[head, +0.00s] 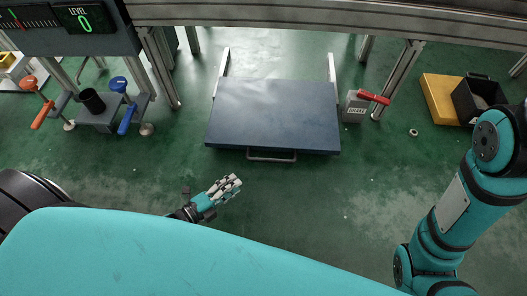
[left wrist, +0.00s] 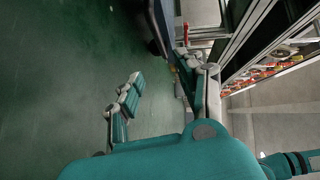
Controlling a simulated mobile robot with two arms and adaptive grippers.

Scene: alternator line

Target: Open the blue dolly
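The blue dolly (head: 275,112) is a flat dark-blue platform on the green floor, in the upper middle of the head view. A dark bar handle (head: 271,156) runs along its near edge, and two light rails stick out at its far side. My left gripper (head: 231,187) is below and left of the handle, apart from it and empty. In the left wrist view its two fingers (left wrist: 165,92) are spread, with the floor showing between them. A dark edge, probably the dolly's, shows at the top there. My right arm shows at the right of the head view, its gripper out of view.
A grey box with a red lever (head: 354,108) stands right of the dolly. A metal frame (head: 330,15) crosses behind it. A stand with red and blue handles (head: 98,115) is at the left. Yellow and black bins (head: 440,98) lie at the right. Floor before the handle is clear.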

